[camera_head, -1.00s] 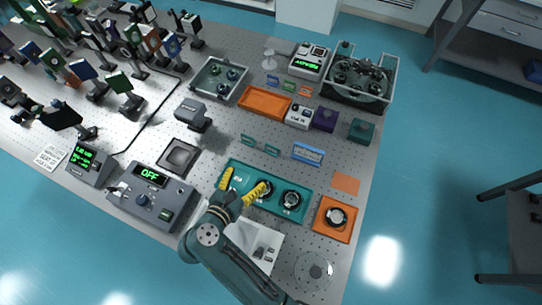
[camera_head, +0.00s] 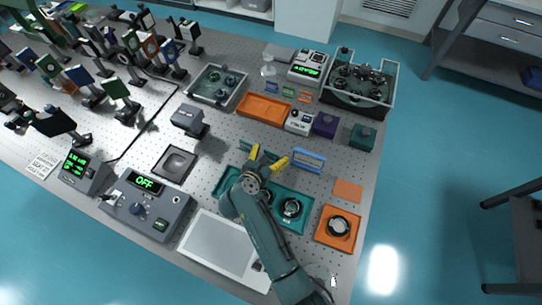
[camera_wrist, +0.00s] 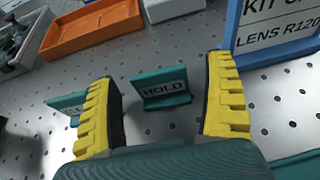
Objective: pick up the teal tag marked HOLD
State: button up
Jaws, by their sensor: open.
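The teal tag marked HOLD (camera_wrist: 163,90) stands upright on the perforated table top in the wrist view, its dark lettering on a pale label facing me. My gripper (camera_wrist: 162,72) is open, with one yellow ribbed finger on each side of the tag in the picture and clear space between. Nothing is held. In the head view my gripper (camera_head: 268,157) is above the table just behind the teal tray (camera_head: 228,180), and the fingers partly hide the tags. A second teal tag (camera_wrist: 62,105) stands to the left, partly covered by the left finger.
A blue-framed sign (camera_wrist: 275,42) stands close to the right finger. An orange tray (camera_head: 246,107) and a white-topped box (camera_head: 299,122) stand behind. An orange tray with a round part (camera_head: 323,236) lies to the right. Bare table lies around the HOLD tag.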

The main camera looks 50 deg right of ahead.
jog(key=c, duration=1)
